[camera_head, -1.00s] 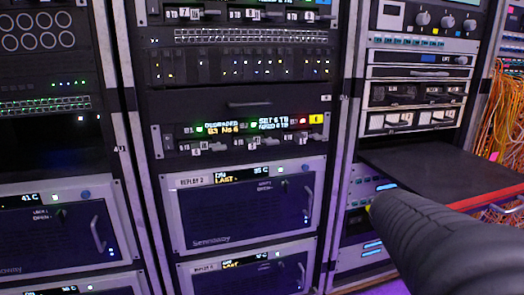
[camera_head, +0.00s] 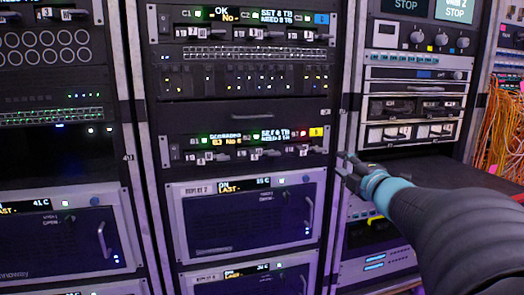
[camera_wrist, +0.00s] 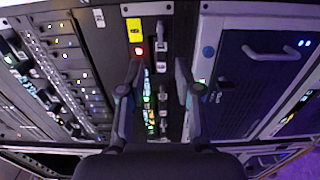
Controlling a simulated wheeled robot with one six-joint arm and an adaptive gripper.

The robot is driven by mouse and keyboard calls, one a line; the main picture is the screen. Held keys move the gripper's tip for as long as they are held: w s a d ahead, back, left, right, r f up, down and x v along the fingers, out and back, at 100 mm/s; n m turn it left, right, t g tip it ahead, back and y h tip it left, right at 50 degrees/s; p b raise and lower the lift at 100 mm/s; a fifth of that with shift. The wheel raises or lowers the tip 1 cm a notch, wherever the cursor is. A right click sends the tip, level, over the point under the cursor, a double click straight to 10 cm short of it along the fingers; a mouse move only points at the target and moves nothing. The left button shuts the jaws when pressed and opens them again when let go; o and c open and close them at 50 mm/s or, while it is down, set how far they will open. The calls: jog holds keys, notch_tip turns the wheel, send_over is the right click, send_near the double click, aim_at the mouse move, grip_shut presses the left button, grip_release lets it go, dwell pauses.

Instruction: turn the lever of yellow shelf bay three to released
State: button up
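The yellow shelf (camera_head: 240,146) is a dark strip with a yellow tag (camera_head: 316,132) at its right end, lit displays and a row of small levers. A red light (camera_head: 304,134) marks its rightmost bay. That bay's lever (camera_head: 302,150) is small in the head view; its exact position is hard to tell. My gripper (camera_head: 343,166) is right of the shelf's end, slightly lower, apart from the levers. The wrist view shows it open and empty (camera_wrist: 158,68), fingers on either side of the turned shelf strip, with the yellow tag (camera_wrist: 135,30) and levers (camera_wrist: 162,95) between.
A silver-framed drive unit (camera_head: 250,215) with a handle sits below the shelf. Another lever shelf with a blue tag (camera_head: 321,18) is above. A dark ledge (camera_head: 425,165) juts out at right, close to my arm. Orange cables (camera_head: 505,135) hang at far right.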

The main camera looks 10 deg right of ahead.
aim_at(322, 150)
jog(key=w, duration=1.1)
jog(key=shift+w+a, duration=0.25)
jog(key=shift+w, duration=0.15)
grip_shut()
jog(key=shift+d, duration=0.2)
jog(key=shift+a, duration=0.15)
